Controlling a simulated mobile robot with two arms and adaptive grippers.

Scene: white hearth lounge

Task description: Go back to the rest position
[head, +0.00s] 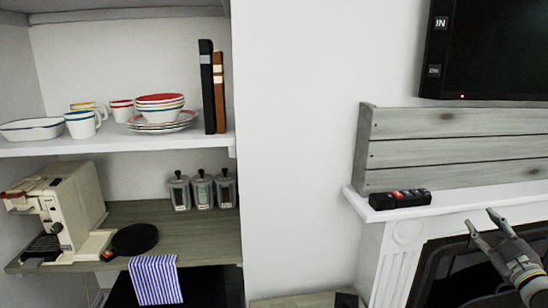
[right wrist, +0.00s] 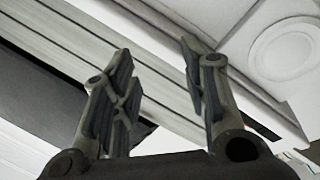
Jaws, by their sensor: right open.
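My right gripper (head: 484,226) is at the lower right of the head view, in front of the white fireplace. Its fingers are spread and nothing is between them. In the right wrist view the same gripper (right wrist: 160,85) shows its fingers apart and empty, with the grey planks and white mantel moulding behind. My left gripper is not in the head view.
A white mantel shelf (head: 460,196) holds a black remote-like object (head: 400,199) near its left end. A TV (head: 490,50) hangs above. At left, shelves hold dishes (head: 160,114), books (head: 207,88), canisters (head: 202,190), a coffee machine (head: 65,210) and a black pan (head: 133,239).

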